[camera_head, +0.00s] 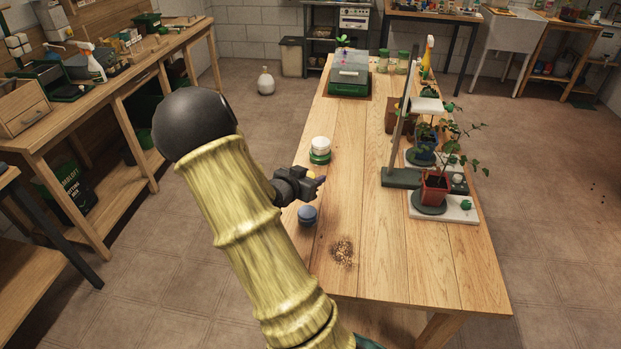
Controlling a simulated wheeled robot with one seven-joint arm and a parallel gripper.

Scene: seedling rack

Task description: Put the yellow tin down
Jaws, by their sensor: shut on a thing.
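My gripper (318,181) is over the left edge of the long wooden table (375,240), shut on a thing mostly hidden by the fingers. A small yellow patch, likely the yellow tin (311,176), shows just behind the fingers. Whether it touches the tabletop cannot be told. A green tin with a white top (320,146) stands just beyond the gripper. A blue tin (307,215) stands on the table on the near side of the gripper.
A dark stand with a white lamp head (400,178) and potted plants (434,188) on white trays fill the table's right side. A green box (350,75) is at the far end. A dark speckled patch (342,252) lies nearer. The table's middle is clear.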

